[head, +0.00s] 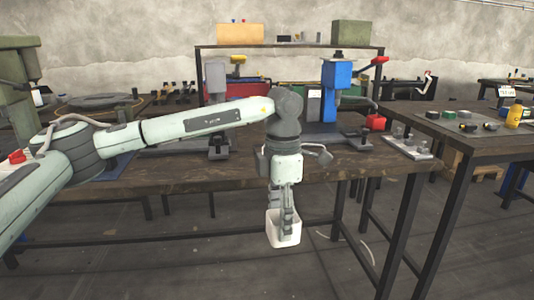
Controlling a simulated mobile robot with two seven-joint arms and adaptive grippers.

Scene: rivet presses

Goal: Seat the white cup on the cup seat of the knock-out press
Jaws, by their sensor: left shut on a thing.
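The white cup (295,230) hangs low in front of the near table edge, above the floor. My left gripper (283,214) points down and is shut on the cup, with its fingers reaching past the rim. The cup looks roughly upright. A blue press (335,92) and a grey press (215,78) stand on the table behind my left arm. I cannot tell which is the knock-out press, and no cup seat can be made out clearly. My right gripper is not in view.
The dark wooden table (222,178) spans the middle. A small plate with metal pieces (408,147) lies at its right end. A side bench holds a yellow bottle (514,114) and several small parts. A green press (20,75) stands far left.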

